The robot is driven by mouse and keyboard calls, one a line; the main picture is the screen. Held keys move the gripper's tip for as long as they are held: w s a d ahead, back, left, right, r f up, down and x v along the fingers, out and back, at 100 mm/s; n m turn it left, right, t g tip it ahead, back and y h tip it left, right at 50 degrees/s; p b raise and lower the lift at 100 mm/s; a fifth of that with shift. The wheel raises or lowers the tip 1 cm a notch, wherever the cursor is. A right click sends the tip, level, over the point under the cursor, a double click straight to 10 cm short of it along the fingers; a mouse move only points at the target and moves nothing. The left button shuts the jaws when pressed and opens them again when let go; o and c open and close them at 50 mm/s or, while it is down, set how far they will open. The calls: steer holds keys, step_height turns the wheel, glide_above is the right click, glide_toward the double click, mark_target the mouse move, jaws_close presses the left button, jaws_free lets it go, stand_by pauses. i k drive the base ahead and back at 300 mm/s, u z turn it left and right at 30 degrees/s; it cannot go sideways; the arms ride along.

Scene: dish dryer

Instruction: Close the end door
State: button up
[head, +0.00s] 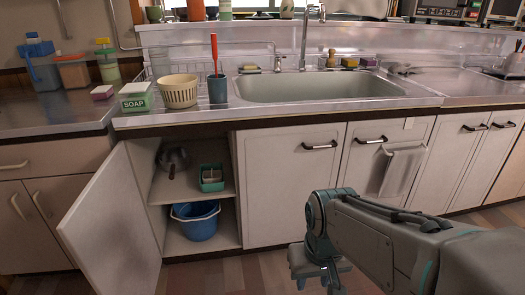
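The end door (114,222) is a pale cabinet door under the counter at the left. It stands wide open, swung out toward me on its left side. The cabinet behind it (190,218) shows its shelf and contents. My gripper (322,285) is at the bottom centre-right, pointing down near the floor in front of the closed doors. It is well to the right of the open door and apart from it. The fingertips are small and partly cut off by the lower edge, so their opening is unclear. No handle shows on the visible face of the door.
Inside the cabinet are a blue bucket (196,221), a teal box (211,178) and a dark metal pot (174,160). A closed door (288,188) stands to the right of the opening. A towel (400,171) hangs farther right. Floor (225,272) before the cabinet is clear.

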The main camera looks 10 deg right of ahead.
mark_target(107, 231)
steer(key=z, duration=0.25)
steer(key=i, duration=1)
steer(key=u, duration=0.4)
